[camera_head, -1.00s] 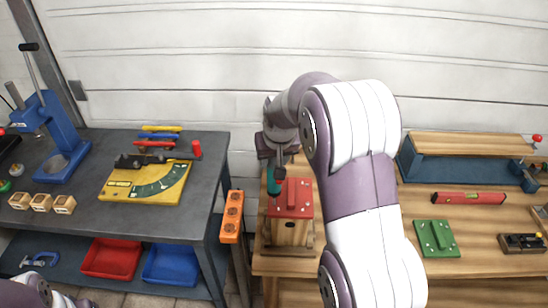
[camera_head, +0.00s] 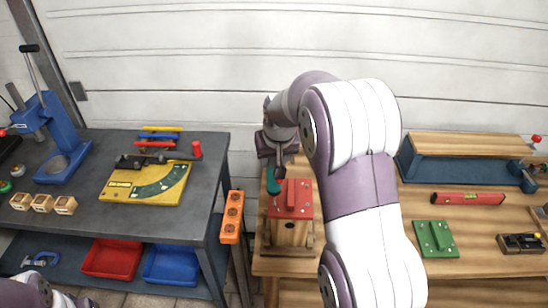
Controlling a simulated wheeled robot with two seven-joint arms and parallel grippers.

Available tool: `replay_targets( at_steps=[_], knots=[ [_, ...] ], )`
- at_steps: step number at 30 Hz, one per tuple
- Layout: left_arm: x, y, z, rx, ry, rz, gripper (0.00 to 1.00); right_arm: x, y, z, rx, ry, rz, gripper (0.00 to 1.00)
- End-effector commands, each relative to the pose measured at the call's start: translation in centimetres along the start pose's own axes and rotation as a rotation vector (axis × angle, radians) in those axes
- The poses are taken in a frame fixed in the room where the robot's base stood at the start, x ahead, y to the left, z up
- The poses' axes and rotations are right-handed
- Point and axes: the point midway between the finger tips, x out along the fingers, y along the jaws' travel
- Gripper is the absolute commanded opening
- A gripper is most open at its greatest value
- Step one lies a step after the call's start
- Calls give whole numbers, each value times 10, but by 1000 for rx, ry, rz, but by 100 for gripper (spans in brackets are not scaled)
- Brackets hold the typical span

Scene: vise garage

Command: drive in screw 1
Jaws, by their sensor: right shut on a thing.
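My right gripper (camera_head: 279,158) is above the left end of the wooden bench and points down. It is shut on a tool with a dark shaft and a teal part (camera_head: 273,181), likely a screwdriver. The tool is beside the left edge of a red plate (camera_head: 291,199) that lies on a wooden block (camera_head: 288,234). The screw itself is too small or hidden to make out. My right arm covers the middle of the bench. At the lower left corner a part of my left arm shows, but its fingers do not.
A grey table (camera_head: 205,150) at left holds a blue press (camera_head: 62,140), a yellow board (camera_head: 145,184) and wooden blocks. An orange rack (camera_head: 232,216) stands between table and bench.

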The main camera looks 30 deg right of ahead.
Motion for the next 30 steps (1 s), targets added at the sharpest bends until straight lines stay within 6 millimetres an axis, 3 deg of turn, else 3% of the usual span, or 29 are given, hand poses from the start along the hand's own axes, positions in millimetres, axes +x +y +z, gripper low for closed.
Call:
replay_targets(
  at_steps=[1, 15, 29, 30],
  knots=[
    [-10, 0, -1, 0, 0, 0, 40, -11, 0, -5, 0, 4, 0, 13],
    [-49, 0, -6, 0, 0, 0, 40, -57, 0, -24, 0, 4, 0, 13],
    [-48, 0, -6, 0, 0, 0, 40, -56, 0, -24, 0, 4, 0, 13],
    [-48, 0, -6, 0, 0, 0, 40, -56, 0, -24, 0, 4, 0, 38]
  ],
)
